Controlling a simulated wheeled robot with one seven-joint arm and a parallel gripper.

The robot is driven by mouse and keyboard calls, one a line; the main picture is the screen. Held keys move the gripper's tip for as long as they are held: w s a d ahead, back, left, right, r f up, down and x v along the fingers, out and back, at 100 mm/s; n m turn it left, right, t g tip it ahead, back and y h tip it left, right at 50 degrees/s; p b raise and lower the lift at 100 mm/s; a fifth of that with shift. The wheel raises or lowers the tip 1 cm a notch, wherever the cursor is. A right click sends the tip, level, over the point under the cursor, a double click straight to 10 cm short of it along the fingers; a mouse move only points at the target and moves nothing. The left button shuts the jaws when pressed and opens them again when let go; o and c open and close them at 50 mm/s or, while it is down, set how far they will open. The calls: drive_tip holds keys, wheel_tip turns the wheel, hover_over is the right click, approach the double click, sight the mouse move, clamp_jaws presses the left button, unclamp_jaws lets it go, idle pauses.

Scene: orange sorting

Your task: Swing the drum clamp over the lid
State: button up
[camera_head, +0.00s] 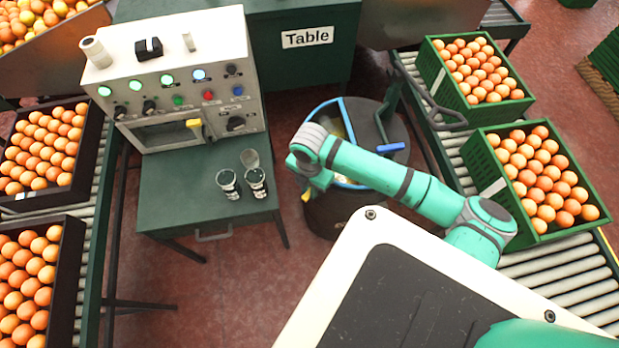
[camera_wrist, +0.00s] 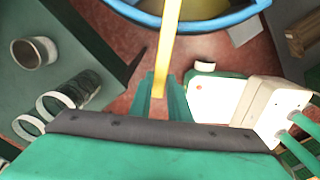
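The black drum (camera_head: 340,215) stands on the floor in the middle, with a blue rim that also shows in the wrist view (camera_wrist: 215,24). A dark lid (camera_head: 372,118) covers its right part; the left part is open, partly hidden by my arm. A dark green upright (camera_head: 389,102) and a blue handle (camera_head: 391,148) are at the lid's right side; I cannot tell which part is the clamp. My gripper (camera_head: 308,188) is at the drum's left edge. In the wrist view, its fingers (camera_wrist: 160,96) close around a yellow bar (camera_wrist: 169,45) that reaches over the rim.
A green side table (camera_head: 180,190) with several cups (camera_head: 228,183) and a control box (camera_head: 180,80) stands left of the drum. Roller conveyors with orange crates (camera_head: 540,185) run along both sides. Red floor is free between side table and drum.

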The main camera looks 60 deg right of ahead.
drive_tip(key=o, duration=0.4)
drive_tip(key=shift+c, duration=0.2)
drive_tip(key=shift+r, duration=0.1)
wheel_tip(320, 180, up, 11)
drive_tip(key=shift+f, duration=0.2)
idle(0.4)
